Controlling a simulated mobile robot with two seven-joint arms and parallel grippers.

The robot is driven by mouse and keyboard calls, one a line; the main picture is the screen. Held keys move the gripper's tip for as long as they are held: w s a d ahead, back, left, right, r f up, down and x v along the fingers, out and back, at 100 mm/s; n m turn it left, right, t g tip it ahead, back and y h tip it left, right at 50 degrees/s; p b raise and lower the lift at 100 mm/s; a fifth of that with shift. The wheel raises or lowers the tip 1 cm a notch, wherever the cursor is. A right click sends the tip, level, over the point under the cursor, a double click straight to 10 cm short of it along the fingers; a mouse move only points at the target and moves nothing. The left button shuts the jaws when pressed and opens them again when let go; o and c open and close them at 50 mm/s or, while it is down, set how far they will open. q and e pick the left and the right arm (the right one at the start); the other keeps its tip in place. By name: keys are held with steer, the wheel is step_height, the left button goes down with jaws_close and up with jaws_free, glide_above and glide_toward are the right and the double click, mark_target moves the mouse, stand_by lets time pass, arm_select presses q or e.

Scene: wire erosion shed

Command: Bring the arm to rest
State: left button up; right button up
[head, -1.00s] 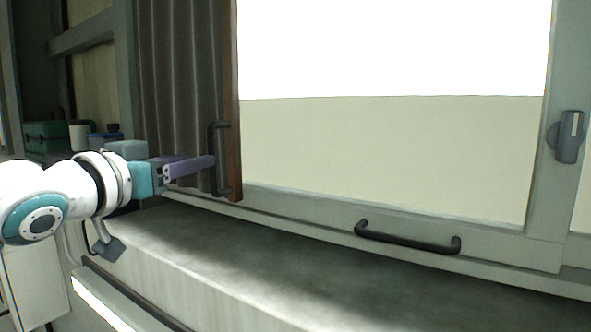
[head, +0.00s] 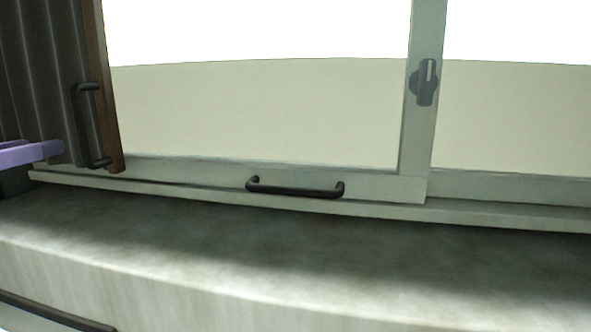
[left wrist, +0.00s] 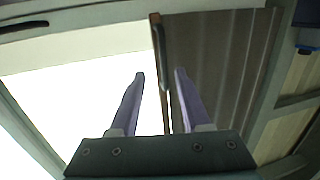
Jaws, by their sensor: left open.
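My left gripper (head: 30,152) shows only its purple fingers at the left edge of the head view; the rest of the arm is out of frame. In the left wrist view both fingers (left wrist: 160,75) stand apart with nothing held between them. Behind them is the grey pleated curtain (left wrist: 215,60) with its brown wooden edge (left wrist: 156,19). In the head view the fingers are to the left of the black upright handle (head: 80,125) on that edge, apart from it in the picture. My right gripper is in neither view.
A bright window (head: 260,115) has a grey frame, a dark latch (head: 425,83) and a black bar handle (head: 295,189) at its bottom. A bare grey ledge (head: 290,245) runs below it. Another dark bar (head: 55,312) is at the lower left.

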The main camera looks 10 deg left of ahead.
arm_select(q)
steer(key=s+d+f+m+g+h, duration=0.1)
steer(key=s+d+f+g, duration=0.4)
steer(key=f, duration=0.4)
steer(key=s+d+f+g, duration=0.3)
steer(key=s+d+f, duration=0.3)
steer(key=s+f, duration=0.15)
steer(key=s+d+f+m+g+h, duration=0.1)
steer(key=s+d+f+g, duration=0.1)
steer(key=s+d, duration=0.15)
steer(key=s+d+f+m+g, duration=0.1)
steer(key=s+d+f+g, duration=0.1)
steer(key=s, duration=0.3)
step_height(320, 180, up, 18)
steer(key=s+d+g+p, duration=0.1)
steer(key=s+p, duration=0.1)
steer(key=p, duration=1.7)
steer(key=shift+s+d+r+g, duration=0.2)
steer(key=shift+s+g, duration=0.1)
